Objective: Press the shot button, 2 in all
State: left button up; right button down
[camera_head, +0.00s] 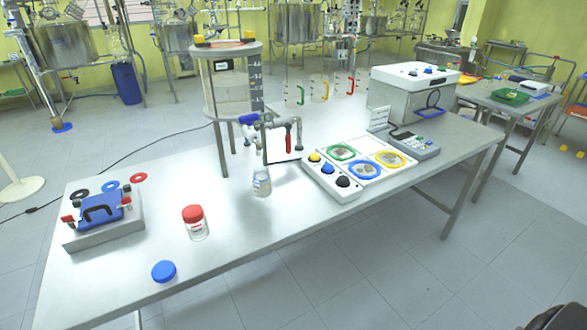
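No label reading "shot" is legible, so I cannot tell which button is the shot button. A white-topped box (400,100) at the table's far right also has small dark and blue buttons on top. A small clear bottle (262,183) stands below the tap assembly with a red handle (288,133). Neither gripper's fingers show.
A red-capped jar (195,222), a blue lid (163,271) and a grey stand with a blue holder (97,207) occupy the table's left part. A tall round stand (227,95) rises behind the bottle. The table's front middle is clear.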

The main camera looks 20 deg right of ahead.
aim_at(341, 180)
jog(key=u, duration=0.05)
jog(key=i, duration=0.95)
jog(key=z, duration=0.4)
